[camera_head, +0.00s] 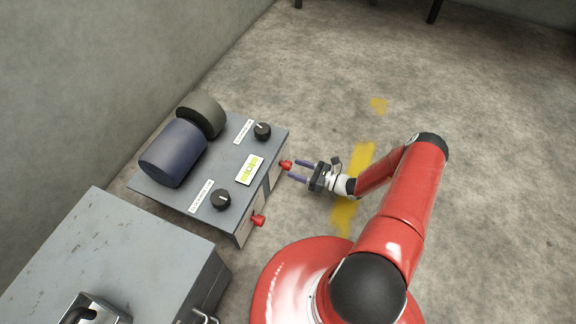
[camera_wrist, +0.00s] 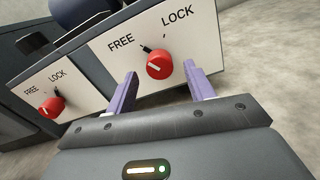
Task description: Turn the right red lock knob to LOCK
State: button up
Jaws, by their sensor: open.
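The right red lock knob (camera_wrist: 159,65) sits on a white plate (camera_wrist: 203,40) marked FREE on the left and LOCK on the right. Its white mark appears to point up and left, on the FREE side. A small black peg stands just above the knob. My gripper (camera_wrist: 158,76) is open, its two purple fingers on either side of the knob, with a gap to it on both sides. In the head view, the right knob (camera_head: 285,164) is on the box's front face, just ahead of my gripper (camera_head: 295,169).
A left red knob (camera_wrist: 50,106) has its own FREE and LOCK plate; it also shows in the head view (camera_head: 258,220). The grey box (camera_head: 160,196) carries black dials, a blue drum (camera_head: 172,152) and a dark wheel. A grey cabinet (camera_head: 110,245) stands nearby. Floor at right is clear.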

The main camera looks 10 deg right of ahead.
aim_at(290, 167)
jog(key=shift+x, duration=1.85)
jog(key=c, duration=1)
